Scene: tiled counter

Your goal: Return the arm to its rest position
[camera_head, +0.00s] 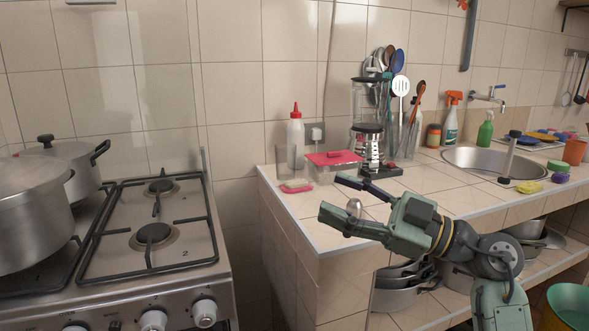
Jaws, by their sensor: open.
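My gripper (343,198) is green and dark grey. It is open, with its two fingers spread and pointing left over the front of the tiled counter (430,178). A small shiny rounded object (354,207) shows between the fingers; I cannot tell whether it touches them or rests on the counter. My arm comes in from the lower right, in front of the counter's edge and the shelf below.
A gas stove (150,240) with large pots (32,210) stands at left. On the counter are a red-lidded container (334,158), a blender (367,120), a red-capped bottle (296,135), an orange-topped spray bottle (451,122) and a sink (480,158). Pans (400,290) sit below.

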